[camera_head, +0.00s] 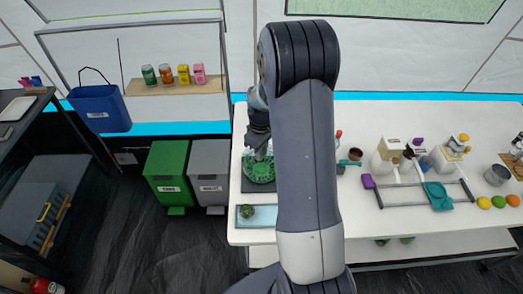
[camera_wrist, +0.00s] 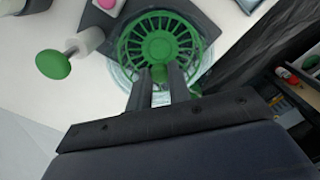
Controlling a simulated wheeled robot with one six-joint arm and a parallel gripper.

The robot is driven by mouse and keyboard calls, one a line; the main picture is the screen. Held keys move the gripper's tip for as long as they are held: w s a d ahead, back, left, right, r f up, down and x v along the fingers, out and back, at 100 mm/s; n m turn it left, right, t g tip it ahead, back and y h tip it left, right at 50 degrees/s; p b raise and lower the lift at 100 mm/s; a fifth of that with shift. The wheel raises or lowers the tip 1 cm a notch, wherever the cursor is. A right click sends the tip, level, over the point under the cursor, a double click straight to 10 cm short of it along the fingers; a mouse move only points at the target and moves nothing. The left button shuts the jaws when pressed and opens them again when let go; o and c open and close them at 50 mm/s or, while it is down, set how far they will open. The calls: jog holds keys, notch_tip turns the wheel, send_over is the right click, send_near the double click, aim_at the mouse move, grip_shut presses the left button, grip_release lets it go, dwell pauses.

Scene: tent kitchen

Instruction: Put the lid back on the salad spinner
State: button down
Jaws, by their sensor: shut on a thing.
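The green spoked lid (camera_wrist: 185,42) of the salad spinner shows in the wrist view, with a clear bowl (camera_wrist: 122,76) around and below it. My gripper (camera_wrist: 160,78) has its two fingers on a small green knob near the lid's lower edge and is shut on it. Whether the lid sits on the bowl or hangs just above it I cannot tell. In the head view the green spinner (camera_head: 260,173) is on a dark mat at the counter's left end, with my gripper (camera_head: 260,150) pointing down at it. My arm hides what lies right of it.
A blue tray (camera_head: 268,222) with a leafy green thing stands in front of the spinner. In the wrist view a green-capped pale object (camera_wrist: 54,64) stands left of it. Dispensers (camera_head: 390,152), a teal-and-purple handled rack and fruit are at right. Bins (camera_head: 168,172) stand left of the counter.

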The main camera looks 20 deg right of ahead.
jog(key=c, duration=1.2)
grip_release()
jog(key=shift+c, duration=0.2)
jog(key=shift+o, duration=0.4)
jog(key=o, duration=0.4)
jog(key=shift+r+p, duration=2.25)
jog(key=shift+r, duration=1.3)
